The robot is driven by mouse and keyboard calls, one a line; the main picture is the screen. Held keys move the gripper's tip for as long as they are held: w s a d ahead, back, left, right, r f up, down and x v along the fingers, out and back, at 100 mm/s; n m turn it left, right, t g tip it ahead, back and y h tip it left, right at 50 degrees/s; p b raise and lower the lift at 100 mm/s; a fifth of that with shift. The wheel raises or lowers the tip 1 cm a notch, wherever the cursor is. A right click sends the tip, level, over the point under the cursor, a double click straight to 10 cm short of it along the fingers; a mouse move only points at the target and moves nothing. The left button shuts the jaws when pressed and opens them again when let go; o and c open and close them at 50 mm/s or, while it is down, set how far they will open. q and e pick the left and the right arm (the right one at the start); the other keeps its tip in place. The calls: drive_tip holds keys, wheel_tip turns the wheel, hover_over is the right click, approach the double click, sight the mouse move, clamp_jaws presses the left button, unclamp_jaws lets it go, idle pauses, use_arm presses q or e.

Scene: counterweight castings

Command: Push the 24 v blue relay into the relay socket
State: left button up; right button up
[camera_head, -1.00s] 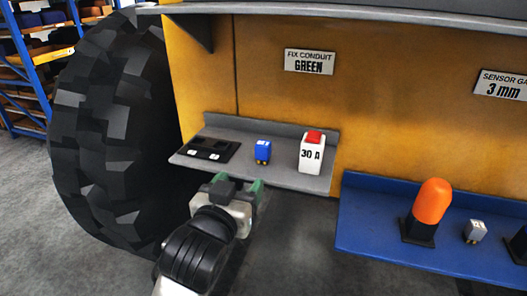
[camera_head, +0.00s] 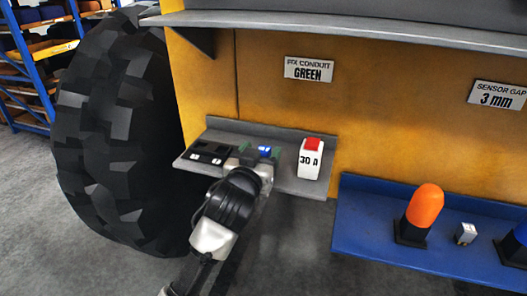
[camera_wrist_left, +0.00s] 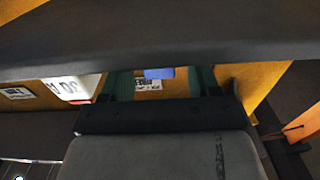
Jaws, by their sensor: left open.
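The blue relay (camera_head: 264,150) stands on the grey shelf, its lower part hidden behind my left gripper. The black relay socket block (camera_head: 208,147) lies flat to its left, with dark openings and small white labels. My left gripper (camera_head: 260,155) is open, with its green-tipped fingers on either side of the relay. In the left wrist view a strip of the blue relay (camera_wrist_left: 158,73) shows between the two green fingers of the left gripper (camera_wrist_left: 160,82). I cannot tell whether the fingers touch it. My right gripper is not in view.
A white 30 A breaker (camera_head: 310,160) with a red top stands just right of the gripper. The grey shelf (camera_head: 290,183) has a raised back edge. A blue shelf (camera_head: 365,225) at right holds an orange beacon (camera_head: 425,205) and a small grey-white part (camera_head: 466,233).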

use_arm(q)
drive_tip(key=shift+w+d, duration=0.1)
drive_tip(key=shift+w, duration=0.05)
drive_tip(key=c, duration=1)
drive_tip(key=shift+r, duration=0.1)
